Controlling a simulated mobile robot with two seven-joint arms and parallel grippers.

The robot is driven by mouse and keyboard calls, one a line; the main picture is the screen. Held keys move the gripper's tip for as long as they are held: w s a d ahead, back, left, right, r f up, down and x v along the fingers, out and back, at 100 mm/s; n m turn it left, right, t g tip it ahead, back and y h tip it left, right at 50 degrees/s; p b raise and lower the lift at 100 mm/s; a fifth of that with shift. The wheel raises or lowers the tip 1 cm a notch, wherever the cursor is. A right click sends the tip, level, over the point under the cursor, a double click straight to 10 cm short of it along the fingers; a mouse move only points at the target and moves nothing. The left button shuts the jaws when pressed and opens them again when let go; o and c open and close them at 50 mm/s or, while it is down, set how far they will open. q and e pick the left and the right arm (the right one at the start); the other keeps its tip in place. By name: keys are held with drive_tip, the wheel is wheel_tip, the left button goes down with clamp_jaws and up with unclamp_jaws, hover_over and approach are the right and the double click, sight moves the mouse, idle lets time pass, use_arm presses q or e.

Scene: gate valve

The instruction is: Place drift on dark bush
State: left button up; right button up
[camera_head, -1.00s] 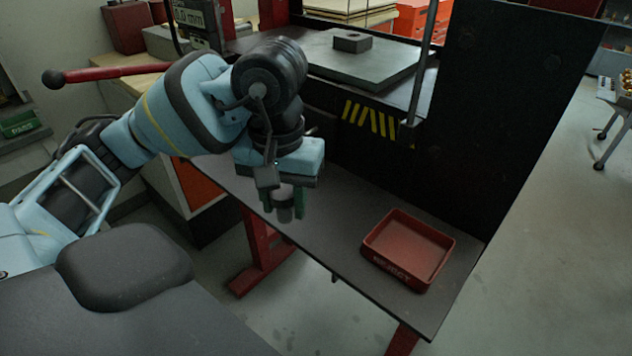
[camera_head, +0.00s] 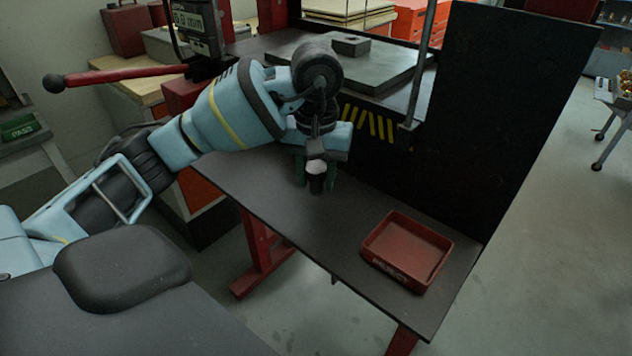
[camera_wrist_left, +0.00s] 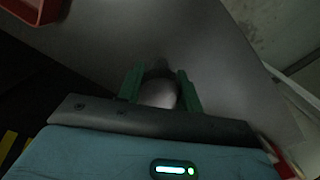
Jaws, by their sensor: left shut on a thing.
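My left gripper (camera_head: 316,182) is shut on a short, rounded, pale grey piece, which looks like the drift (camera_head: 316,168). It is over the dark bench shelf near the press. In the left wrist view the pale drift (camera_wrist_left: 158,93) sits between the green fingers (camera_wrist_left: 160,90). A darker part shows just beyond it; I cannot tell whether that is the drift's lower end or a separate dark bush. I cannot tell whether the held piece touches the shelf. No dark bush stands out clearly elsewhere. My right gripper is not in view.
A red tray (camera_head: 408,250) sits at the shelf's right end. The grey press plate (camera_head: 385,68) carries a small dark block (camera_head: 350,44). A dark upright panel (camera_head: 490,110) bounds the shelf behind. The shelf (camera_head: 345,240) is bare between gripper and tray.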

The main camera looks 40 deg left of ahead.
use_arm(q)
drive_tip(key=shift+f, duration=0.95)
drive_tip(key=shift+f, duration=0.25)
drive_tip(key=o, duration=1.1)
drive_tip(key=shift+o, duration=0.4)
drive_tip(key=shift+r, duration=0.15)
